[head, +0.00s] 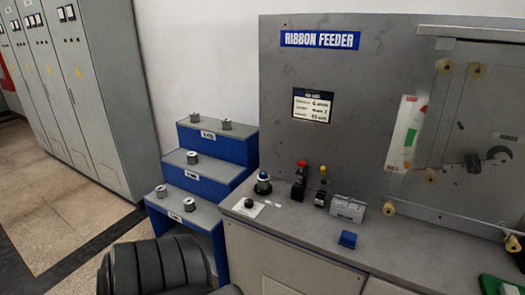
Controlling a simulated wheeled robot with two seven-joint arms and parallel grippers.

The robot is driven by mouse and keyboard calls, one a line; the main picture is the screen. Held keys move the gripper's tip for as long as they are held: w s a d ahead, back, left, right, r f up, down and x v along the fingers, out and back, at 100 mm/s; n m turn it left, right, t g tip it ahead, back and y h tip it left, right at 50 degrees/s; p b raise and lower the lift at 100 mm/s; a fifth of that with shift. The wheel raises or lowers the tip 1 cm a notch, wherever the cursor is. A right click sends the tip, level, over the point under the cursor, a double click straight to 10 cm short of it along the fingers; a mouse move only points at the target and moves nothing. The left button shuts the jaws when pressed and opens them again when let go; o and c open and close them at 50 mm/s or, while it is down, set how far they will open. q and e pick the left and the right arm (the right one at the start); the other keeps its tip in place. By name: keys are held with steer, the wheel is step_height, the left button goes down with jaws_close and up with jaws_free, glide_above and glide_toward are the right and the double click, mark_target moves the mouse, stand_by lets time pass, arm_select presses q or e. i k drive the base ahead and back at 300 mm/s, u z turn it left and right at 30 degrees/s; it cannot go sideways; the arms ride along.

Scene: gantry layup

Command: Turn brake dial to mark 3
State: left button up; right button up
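The ribbon feeder stands at the right as a grey upright panel (285,100) with a blue "RIBBON FEEDER" sign. On the counter at its left end, a small black knob (249,203) sits on a white plate; it may be the brake dial, but its marks are too small to read. A dark round part (499,153) sits on the panel's right side, behind a clear cover. A notice (312,105) on the panel carries several handwritten settings, hard to read. Neither of my grippers is in view.
A blue-topped knob (262,184), a red-topped device (300,180), a yellow-topped device (321,188), a small grey box (347,209) and a blue block (348,239) stand on the counter (300,238). Blue steps (219,152) with metal spools stand left. Grey cabinets (95,90) line the wall.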

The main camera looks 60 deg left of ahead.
mark_target(248, 203)
steer(key=u, duration=0.95)
steer(key=i, duration=0.5)
